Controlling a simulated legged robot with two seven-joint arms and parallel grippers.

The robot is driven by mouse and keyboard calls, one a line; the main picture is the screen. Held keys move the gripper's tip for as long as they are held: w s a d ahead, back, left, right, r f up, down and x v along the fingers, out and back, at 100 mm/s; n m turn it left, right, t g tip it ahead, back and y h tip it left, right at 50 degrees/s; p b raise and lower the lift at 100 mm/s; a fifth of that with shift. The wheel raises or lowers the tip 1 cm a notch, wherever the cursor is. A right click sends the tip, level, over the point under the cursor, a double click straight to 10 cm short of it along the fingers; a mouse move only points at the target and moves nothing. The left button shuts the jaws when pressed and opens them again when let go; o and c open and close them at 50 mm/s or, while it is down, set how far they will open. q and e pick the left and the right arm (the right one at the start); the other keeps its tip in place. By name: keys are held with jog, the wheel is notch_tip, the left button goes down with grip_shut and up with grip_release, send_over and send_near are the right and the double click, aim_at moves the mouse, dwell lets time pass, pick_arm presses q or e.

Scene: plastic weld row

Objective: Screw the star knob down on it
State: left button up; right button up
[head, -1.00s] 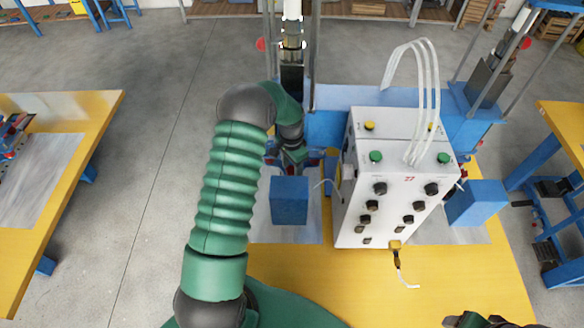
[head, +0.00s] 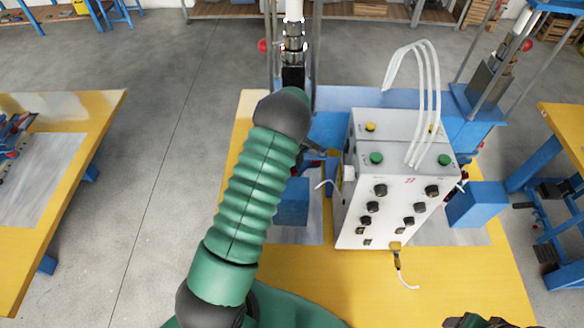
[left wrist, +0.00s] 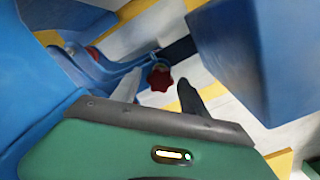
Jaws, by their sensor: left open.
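The red star knob (left wrist: 159,79) shows in the left wrist view, at the end of a dark bar beside a blue curved part (left wrist: 95,70). My left gripper (left wrist: 158,84) is open, its two fingers apart on either side of the knob in the picture. I cannot tell whether they touch it. In the head view my left arm hides most of the work spot, and only a dark bit of that gripper (head: 318,151) shows left of the control box. A dark green part of mine is cut off at the lower right edge; its jaws cannot be made out.
The white control box (head: 385,180) with knobs and hoses stands close right of my left gripper. A blue block (left wrist: 245,50) rises close by in the wrist view.

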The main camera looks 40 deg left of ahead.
pick_arm(q)
grip_shut()
jog(key=m+b, duration=0.1)
jog(key=m, duration=0.2)
jog(key=shift+f, duration=0.2)
jog(key=m+b, duration=0.1)
jog(key=m, duration=0.4)
jog(key=shift+w+m, duration=0.1)
jog(key=shift+m, duration=0.3)
jog(key=m, duration=0.5)
jog(key=shift+d+r, duration=0.1)
jog(key=m, duration=0.5)
jog(key=shift+d+m, duration=0.1)
jog(key=shift+m, duration=0.3)
grip_release()
jog(key=shift+n, duration=0.3)
